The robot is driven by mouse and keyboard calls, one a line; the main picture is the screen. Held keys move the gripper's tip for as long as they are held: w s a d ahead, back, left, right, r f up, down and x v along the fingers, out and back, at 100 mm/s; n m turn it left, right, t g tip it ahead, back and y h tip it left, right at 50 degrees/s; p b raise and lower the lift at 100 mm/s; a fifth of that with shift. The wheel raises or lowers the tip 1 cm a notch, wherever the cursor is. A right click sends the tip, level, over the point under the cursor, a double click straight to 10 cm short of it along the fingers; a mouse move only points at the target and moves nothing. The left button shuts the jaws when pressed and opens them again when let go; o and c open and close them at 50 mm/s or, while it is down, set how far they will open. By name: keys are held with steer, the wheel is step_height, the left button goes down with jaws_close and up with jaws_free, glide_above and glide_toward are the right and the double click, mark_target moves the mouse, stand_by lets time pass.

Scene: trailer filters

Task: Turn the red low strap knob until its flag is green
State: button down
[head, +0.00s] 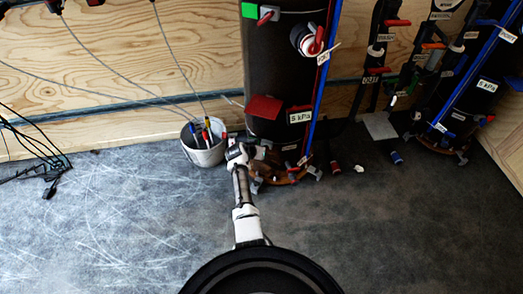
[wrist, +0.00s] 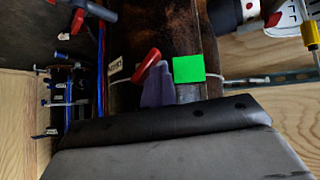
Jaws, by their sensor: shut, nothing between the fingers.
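In the head view a dark upright tank (head: 285,70) carries a red flag (head: 263,107) low on its front. A red knob (head: 299,108) sits just right of that flag, above a "5 kPa" label. A green flag (head: 249,8) shows higher up, with another red knob (head: 268,16) beside it. My gripper (head: 240,153) is shut and empty at the tank's lower left, below the red flag and apart from it. In the wrist view a green flag (wrist: 188,69) is beside a tilted red knob (wrist: 147,62); I cannot tell which strap these belong to.
A white bucket of tools (head: 203,150) stands left of my gripper. A blue tube (head: 322,80) runs down the tank's right side. Small loose parts (head: 359,168) lie on the floor to the right. Black cables (head: 45,165) lie at far left; the floor between is clear.

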steer(key=shift+s+d+f, duration=0.15)
steer(key=shift+s+f, duration=0.05)
stand_by(0.6)
